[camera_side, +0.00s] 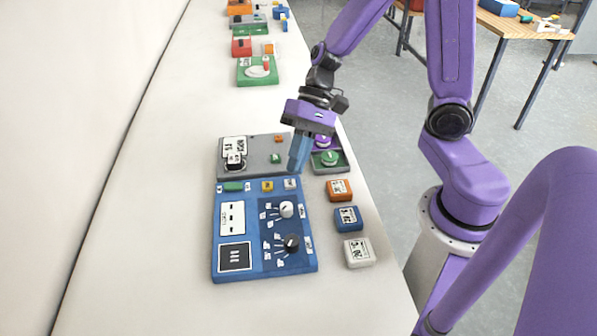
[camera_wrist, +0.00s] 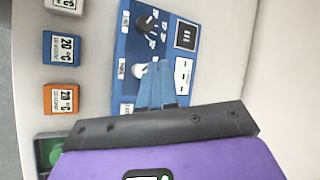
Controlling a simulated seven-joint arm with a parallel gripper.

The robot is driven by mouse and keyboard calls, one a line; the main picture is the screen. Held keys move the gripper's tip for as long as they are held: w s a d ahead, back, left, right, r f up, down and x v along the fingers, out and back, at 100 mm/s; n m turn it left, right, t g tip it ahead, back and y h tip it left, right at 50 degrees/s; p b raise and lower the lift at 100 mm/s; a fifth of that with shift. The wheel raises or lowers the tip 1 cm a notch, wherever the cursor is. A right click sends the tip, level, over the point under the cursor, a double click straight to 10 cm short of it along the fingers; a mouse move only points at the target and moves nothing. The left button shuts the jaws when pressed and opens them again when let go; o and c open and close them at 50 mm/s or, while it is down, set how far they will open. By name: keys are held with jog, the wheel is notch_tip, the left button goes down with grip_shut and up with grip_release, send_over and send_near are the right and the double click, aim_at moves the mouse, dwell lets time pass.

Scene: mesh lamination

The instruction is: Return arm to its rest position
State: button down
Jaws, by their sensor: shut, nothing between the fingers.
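My gripper (camera_side: 296,168) has blue fingers pointing down above the work panels. In the side view its fingertips are near the border between the blue panel (camera_side: 219,268) and the grey panel (camera_side: 262,154). In the wrist view the fingers (camera_wrist: 155,68) are together over the blue panel (camera_wrist: 118,103), close to its white knob (camera_wrist: 138,70). Nothing is held. Whether the fingertips touch the panel cannot be told. My purple arm reaches in from the right over the bench edge.
An orange block (camera_side: 339,190), a blue block (camera_side: 347,218) and a white block (camera_side: 359,252) sit right of the blue panel. A green-topped box (camera_side: 328,161) is beside the fingers. Several coloured devices stand farther back on the white bench (camera_side: 160,190). The bench's left side is clear.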

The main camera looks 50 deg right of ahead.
jog(key=s+d+r+n+h, duration=0.2)
jog(key=s+n+h, duration=0.1)
jog(key=s+n, duration=0.4)
jog(key=s+d+r+n+t+h, duration=0.1)
jog(key=s+d+r+n+h, duration=0.1)
jog(key=s+n, duration=0.5)
jog(key=d+n+h, duration=0.1)
jog(key=n+h, duration=0.1)
jog(key=shift+s+n+t, duration=0.2)
jog(key=shift+n+t, duration=0.1)
dwell(0.7)
